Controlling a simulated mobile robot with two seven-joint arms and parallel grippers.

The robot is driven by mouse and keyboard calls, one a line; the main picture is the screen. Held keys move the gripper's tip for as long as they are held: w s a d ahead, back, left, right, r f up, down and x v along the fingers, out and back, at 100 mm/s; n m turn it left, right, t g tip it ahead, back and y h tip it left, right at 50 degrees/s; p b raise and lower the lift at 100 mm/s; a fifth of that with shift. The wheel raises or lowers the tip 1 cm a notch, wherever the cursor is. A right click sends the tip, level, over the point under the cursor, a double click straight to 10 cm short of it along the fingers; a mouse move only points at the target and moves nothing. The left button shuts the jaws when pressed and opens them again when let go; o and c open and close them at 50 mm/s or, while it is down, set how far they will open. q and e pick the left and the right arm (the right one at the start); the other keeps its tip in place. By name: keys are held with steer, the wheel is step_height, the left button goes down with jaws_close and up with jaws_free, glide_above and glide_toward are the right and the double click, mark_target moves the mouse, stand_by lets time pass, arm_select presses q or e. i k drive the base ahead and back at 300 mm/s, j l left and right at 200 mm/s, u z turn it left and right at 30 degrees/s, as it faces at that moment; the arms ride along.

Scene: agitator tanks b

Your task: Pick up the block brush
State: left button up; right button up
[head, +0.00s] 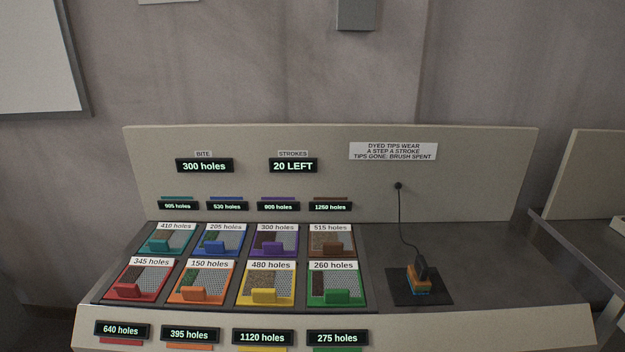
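The block brush (422,275) stands on a dark square mat (402,293) on the right part of the bench. It has a dark upper part and a lower part in orange, yellow and bluish bands. A black cord (400,225) runs from the brush up to a round fitting on the back panel. Nothing is holding the brush. Neither of my grippers shows in the head view.
Several coloured framed mesh trays (166,240) with hole-count labels fill the bench's left half. Green-lit displays sit on the back panel (480,170) and front edge. The dark bench top (480,250) right of the mat is clear. Another bench (580,240) stands at far right.

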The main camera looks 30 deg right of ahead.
mark_target(420, 283)
steer(key=z, duration=1.7)
